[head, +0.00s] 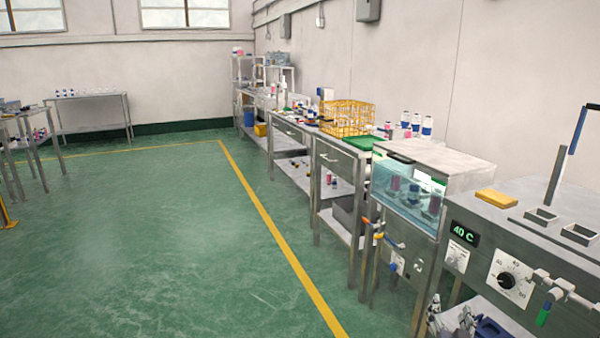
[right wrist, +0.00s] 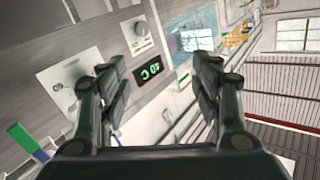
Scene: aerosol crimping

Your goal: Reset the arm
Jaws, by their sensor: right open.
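My right gripper (right wrist: 158,64) is open and empty in the right wrist view, its two dark fingers spread apart. Between and beyond them is the front of a grey machine with a lit green 40 C display (right wrist: 148,70). In the head view, grey jointed pieces at the bottom edge, in front of that machine (head: 478,240), appear to be this gripper, partly cut off. The fingers hold nothing. My left gripper is not in view.
A glass-fronted water bath (head: 408,190) with bottles stands beside the machine. A yellow block (head: 497,198) lies on the machine's top. Steel benches with a yellow wire basket (head: 347,118) line the right wall. The green floor (head: 150,230) at left is clear.

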